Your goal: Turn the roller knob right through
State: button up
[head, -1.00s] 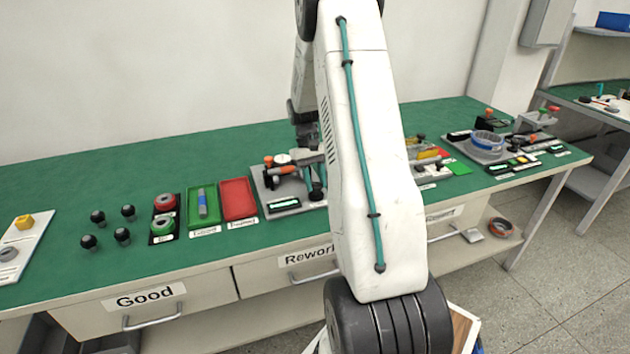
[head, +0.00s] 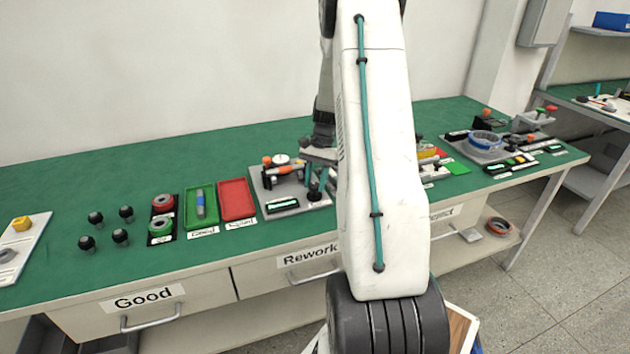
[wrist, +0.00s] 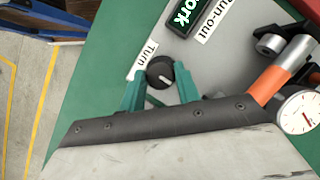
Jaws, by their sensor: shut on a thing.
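The black roller knob (wrist: 160,72) with a pale pointer line sits on the grey fixture plate beside a "Turn" label, in the wrist view. My gripper (wrist: 160,86) has its teal fingers on either side of the knob and is shut on it. In the head view the knob (head: 314,191) shows as a small dark shape at the right of the fixture, and part of it is hard to make out. My white arm link hides what lies just right of it there.
A lit display (wrist: 184,18) and a "Run-out" label are by the knob. A dial gauge (wrist: 298,112) and an orange-and-grey cylinder (wrist: 268,84) stand close to my gripper's right. A red tray (head: 237,200) and a green tray (head: 202,207) lie left of the fixture.

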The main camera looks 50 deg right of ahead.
jog(key=shift+m+t, duration=0.4)
jog(key=shift+m, duration=0.6)
jog(key=o, duration=1)
jog(key=shift+c, duration=0.2)
jog(key=v, duration=0.7)
jog(key=shift+d+r, duration=0.25)
jog(key=shift+r, duration=0.1)
